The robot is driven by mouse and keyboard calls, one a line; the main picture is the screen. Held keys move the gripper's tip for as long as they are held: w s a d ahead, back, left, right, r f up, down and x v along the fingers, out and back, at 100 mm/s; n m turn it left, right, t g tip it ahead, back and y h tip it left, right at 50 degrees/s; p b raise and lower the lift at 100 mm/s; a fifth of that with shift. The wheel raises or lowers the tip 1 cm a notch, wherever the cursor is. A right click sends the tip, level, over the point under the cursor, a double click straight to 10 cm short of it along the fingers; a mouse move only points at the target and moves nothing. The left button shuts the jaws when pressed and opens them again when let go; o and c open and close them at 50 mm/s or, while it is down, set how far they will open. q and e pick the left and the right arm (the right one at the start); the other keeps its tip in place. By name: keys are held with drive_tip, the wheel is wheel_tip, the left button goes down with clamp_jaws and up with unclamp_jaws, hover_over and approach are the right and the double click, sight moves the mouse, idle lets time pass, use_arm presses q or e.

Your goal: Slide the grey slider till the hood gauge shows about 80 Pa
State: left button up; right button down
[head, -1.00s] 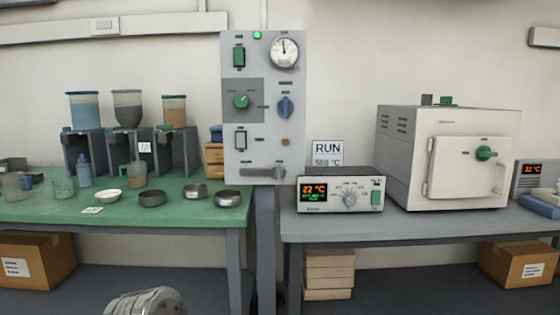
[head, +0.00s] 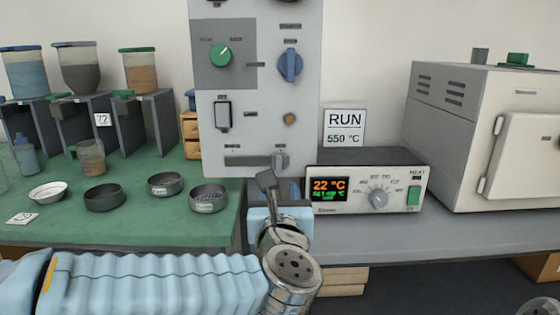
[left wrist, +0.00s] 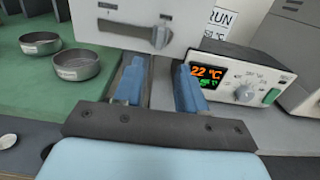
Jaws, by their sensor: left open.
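The grey slider (head: 280,160) is a small knob at the right end of a horizontal slot low on the light grey control panel (head: 213,85). In the left wrist view the slider (left wrist: 159,37) is at the top, just beyond the fingertips. My left gripper (head: 278,190) is just below and in front of it. In the left wrist view the gripper's blue fingers (left wrist: 158,72) are apart with nothing between them. They appear not to touch the slider. The hood gauge's face is out of view above the head picture. My right gripper is not in view.
A controller box (head: 367,187) reading 22 °C stands close to the right of my gripper. A white furnace (head: 455,130) is farther right. Metal dishes (head: 208,198) and hoppers stand on the green bench (head: 135,225) at left. A green knob (head: 220,56) and blue knob (head: 290,66) are above.

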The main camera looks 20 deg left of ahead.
sight(278, 165)
use_arm(q)
drive_tip(key=p+x, duration=0.2)
drive_tip(key=x, duration=1.1)
drive_tip(key=shift+f+p, duration=0.1)
drive_tip(key=shift+p, duration=0.2)
clamp_jaws()
